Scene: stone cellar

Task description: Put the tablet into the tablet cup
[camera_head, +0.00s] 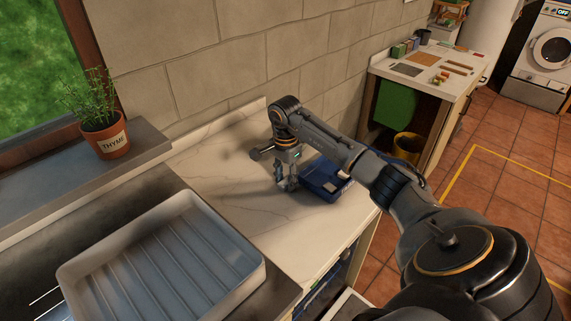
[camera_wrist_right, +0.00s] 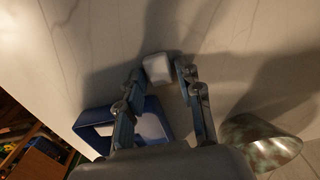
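My right gripper (camera_head: 284,186) is low over the pale counter, just left of a dark blue box (camera_head: 320,181). In the right wrist view, a small white block, the tablet (camera_wrist_right: 157,68), sits between the fingertips of this gripper (camera_wrist_right: 161,71). The fingers lean inward and appear to touch it on both sides. The blue box (camera_wrist_right: 152,128) lies beside the fingers there, partly hidden by them; it has a raised rim and an opening. I cannot make out the tablet in the head view. Nothing is clearly recognisable as a tablet cup. My left gripper is out of view.
A large ribbed pale tray (camera_head: 165,262) fills the front left. A potted thyme plant (camera_head: 104,135) stands on the sill. The marbled counter (camera_head: 215,165) is clear left of the gripper. A mottled rounded thing (camera_wrist_right: 262,143) shows in the wrist view. A workbench (camera_head: 450,75) stands behind.

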